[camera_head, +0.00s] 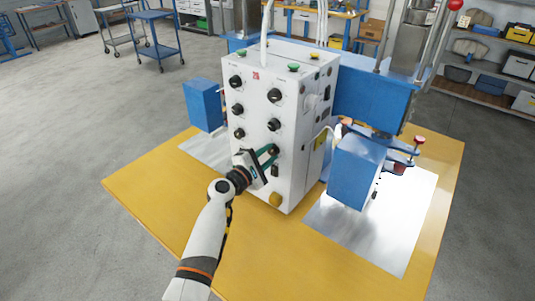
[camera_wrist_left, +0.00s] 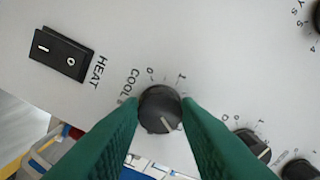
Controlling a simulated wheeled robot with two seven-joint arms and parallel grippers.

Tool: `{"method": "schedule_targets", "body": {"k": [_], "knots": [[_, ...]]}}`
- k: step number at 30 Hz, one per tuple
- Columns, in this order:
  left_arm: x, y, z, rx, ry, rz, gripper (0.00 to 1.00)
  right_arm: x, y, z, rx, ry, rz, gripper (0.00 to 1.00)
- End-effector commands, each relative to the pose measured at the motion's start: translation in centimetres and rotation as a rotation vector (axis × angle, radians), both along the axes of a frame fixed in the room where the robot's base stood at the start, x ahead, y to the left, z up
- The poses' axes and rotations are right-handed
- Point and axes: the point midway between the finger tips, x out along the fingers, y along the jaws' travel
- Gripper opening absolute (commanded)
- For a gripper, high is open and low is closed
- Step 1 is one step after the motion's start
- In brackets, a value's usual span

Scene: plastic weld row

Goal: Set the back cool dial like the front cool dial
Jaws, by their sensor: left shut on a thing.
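The white control box (camera_head: 257,125) carries two columns of black dials on its front face. My left gripper (camera_head: 274,149) is at the lowest dial of the right column. In the left wrist view its green fingers (camera_wrist_left: 160,112) are shut on either side of a black dial marked COOL (camera_wrist_left: 160,105). This dial's white line points down and slightly right in that view; 0 and 1 show beside it. The lowest left-column dial (camera_head: 239,134) stands free; its setting is too small to read. Which dial is front or back cannot be read. My right gripper is not in view.
A black rocker switch (camera_wrist_left: 62,52) marked HEAT lies near the held dial. Another dial (camera_wrist_left: 253,145) is close to the right finger. Blue blocks (camera_head: 203,105) flank the box on the yellow table (camera_head: 140,185).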

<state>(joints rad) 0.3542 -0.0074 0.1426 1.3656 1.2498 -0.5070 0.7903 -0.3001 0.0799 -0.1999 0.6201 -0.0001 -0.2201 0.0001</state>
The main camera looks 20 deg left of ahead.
Motion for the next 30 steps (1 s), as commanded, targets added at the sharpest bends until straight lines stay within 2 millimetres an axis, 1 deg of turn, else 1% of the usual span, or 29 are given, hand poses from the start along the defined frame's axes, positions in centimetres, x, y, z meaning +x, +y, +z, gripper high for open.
{"method": "schedule_targets", "body": {"k": [15, 16, 18, 20, 27, 30], "knots": [[-0.02, 0.01, -0.13, -0.020, 0.010, 0.000, 0.07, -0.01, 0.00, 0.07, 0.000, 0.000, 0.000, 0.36], [-0.02, 0.02, -0.13, -0.020, 0.010, 0.000, 0.31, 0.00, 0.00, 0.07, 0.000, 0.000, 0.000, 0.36], [-0.02, 0.01, -0.13, -0.020, 0.010, 0.000, 0.43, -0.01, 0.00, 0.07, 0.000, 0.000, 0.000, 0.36], [-0.02, 0.01, -0.12, -0.019, 0.009, 0.000, 0.51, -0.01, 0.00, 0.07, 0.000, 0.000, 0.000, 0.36], [-0.01, 0.02, -0.05, -0.019, 0.008, 0.000, 0.51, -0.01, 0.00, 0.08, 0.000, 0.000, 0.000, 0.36], [-0.33, 0.15, -0.09, -0.019, 0.007, 0.001, 0.51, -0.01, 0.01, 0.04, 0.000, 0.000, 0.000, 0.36]]}}
